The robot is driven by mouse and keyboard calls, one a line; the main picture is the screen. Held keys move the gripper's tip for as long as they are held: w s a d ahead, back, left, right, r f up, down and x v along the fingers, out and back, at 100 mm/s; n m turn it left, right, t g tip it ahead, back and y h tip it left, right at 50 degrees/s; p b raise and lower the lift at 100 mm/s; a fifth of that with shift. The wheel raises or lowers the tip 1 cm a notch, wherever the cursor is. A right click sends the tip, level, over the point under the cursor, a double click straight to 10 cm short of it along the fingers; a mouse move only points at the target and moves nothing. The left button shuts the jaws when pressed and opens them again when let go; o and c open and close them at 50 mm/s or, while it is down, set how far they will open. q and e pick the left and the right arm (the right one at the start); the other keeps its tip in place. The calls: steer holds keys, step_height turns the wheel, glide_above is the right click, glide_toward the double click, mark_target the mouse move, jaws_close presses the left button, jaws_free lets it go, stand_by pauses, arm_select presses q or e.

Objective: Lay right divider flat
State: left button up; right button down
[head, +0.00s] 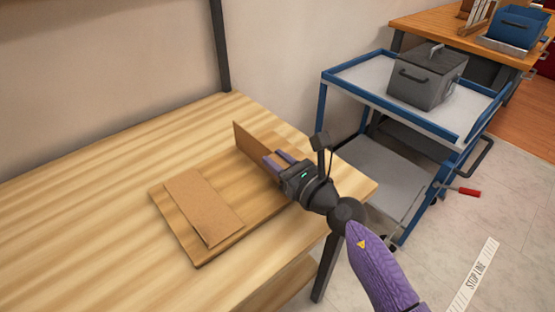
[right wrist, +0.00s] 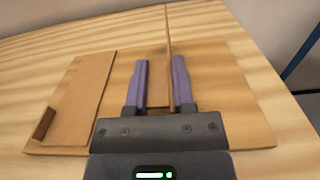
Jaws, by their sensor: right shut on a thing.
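The right divider, a thin brown panel (head: 252,145), stands upright on its edge on a flat wooden board (head: 236,186). It also shows edge-on in the right wrist view (right wrist: 168,45). My right gripper (head: 274,159) has one purple finger on each side of this panel and is shut on it. In the right wrist view the fingers (right wrist: 160,65) straddle the panel, though close contact is hard to see. Another brown panel (head: 203,207) lies flat on the left part of the board. My left gripper is not in view.
The board lies near the right end of a light wooden table (head: 90,190), whose left part is clear. A blue-framed cart (head: 365,90) with a grey lidded box (head: 425,78) stands beyond the table's right end. A dark post (head: 220,50) rises at the table's back.

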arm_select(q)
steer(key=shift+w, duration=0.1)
arm_select(e)
steer(key=shift+w+d, duration=0.1)
steer(key=shift+w+d+m, duration=0.3)
steer(key=shift+d+m, duration=0.1)
steer(key=shift+m, duration=0.6)
steer(key=shift+w+d+f+m, duration=0.1)
steer(key=shift+w+d+m, duration=0.3)
steer(key=shift+m, duration=0.3)
steer(key=shift+w+d+f+m, duration=0.15)
steer(key=shift+d+m, duration=0.1)
steer(key=shift+m, duration=0.25)
steer(key=shift+w+d+f+m, duration=0.1)
steer(key=shift+d+m, duration=0.15)
steer(key=shift+m, duration=0.25)
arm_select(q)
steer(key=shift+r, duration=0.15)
arm_select(e)
steer(key=shift+w+d+f+m, duration=0.1)
steer(key=shift+w+d+m, duration=0.2)
steer(key=shift+m, duration=0.4)
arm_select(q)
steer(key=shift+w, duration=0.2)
arm_select(e)
steer(key=shift+d, duration=0.1)
